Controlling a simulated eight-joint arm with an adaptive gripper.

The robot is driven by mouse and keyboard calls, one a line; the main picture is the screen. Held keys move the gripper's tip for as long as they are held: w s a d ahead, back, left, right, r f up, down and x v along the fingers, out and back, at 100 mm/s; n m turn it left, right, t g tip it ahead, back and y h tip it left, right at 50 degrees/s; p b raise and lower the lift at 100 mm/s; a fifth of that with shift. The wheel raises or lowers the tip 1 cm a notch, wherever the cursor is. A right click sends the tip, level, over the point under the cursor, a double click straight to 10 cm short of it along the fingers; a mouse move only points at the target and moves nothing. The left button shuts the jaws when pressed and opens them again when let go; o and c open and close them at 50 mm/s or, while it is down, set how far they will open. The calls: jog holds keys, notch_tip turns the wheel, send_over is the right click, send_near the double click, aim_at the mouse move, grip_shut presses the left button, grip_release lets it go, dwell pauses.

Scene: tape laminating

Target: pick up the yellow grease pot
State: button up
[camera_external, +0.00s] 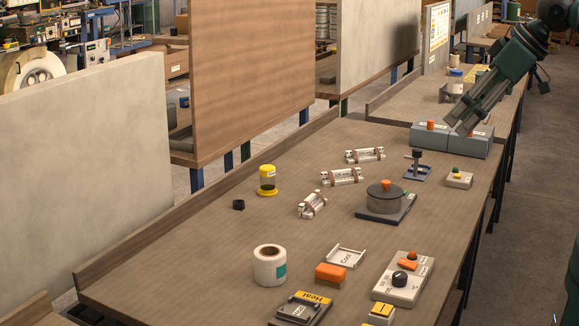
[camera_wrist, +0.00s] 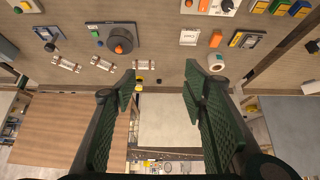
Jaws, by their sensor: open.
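The yellow grease pot (camera_external: 267,180) stands upright on the bench, left of the bundled white rolls. It has a yellow lid and a wider yellow base around a dark middle. In the wrist view a small yellow thing (camera_wrist: 139,82) between my fingers looks like the pot, seen from above. My gripper (camera_external: 462,122) is open and empty, high over the right side of the bench and well apart from the pot. Its two green ribbed fingers also show spread wide in the wrist view (camera_wrist: 159,80).
A small black cap (camera_external: 239,205) lies just left of the pot. Bundled white rolls (camera_external: 342,177) lie to its right, with a round grey pot (camera_external: 384,196) on a plate beyond. A white tape roll (camera_external: 270,265) stands in front. Bare bench surrounds the pot.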

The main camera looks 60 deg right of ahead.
jog(key=shift+w, duration=0.1)
jog(key=w+d+r+m+g, duration=0.1)
jog(key=w+r+m, duration=0.1)
jog(key=w, duration=0.5)
jog(key=w+d+r+m+g, duration=0.1)
jog(key=w+r+m, duration=0.2)
jog(key=w, duration=0.4)
jog(key=m+g, duration=0.5)
jog(key=m, duration=0.7)
send_over(267, 167)
notch_tip(267, 167, down, 26)
jog(key=shift+s+f, duration=0.1)
jog(key=shift+s, duration=0.05)
jog(key=shift+d+f+m, duration=0.1)
jog(key=shift+f+m, duration=0.2)
jog(key=shift+f, duration=0.1)
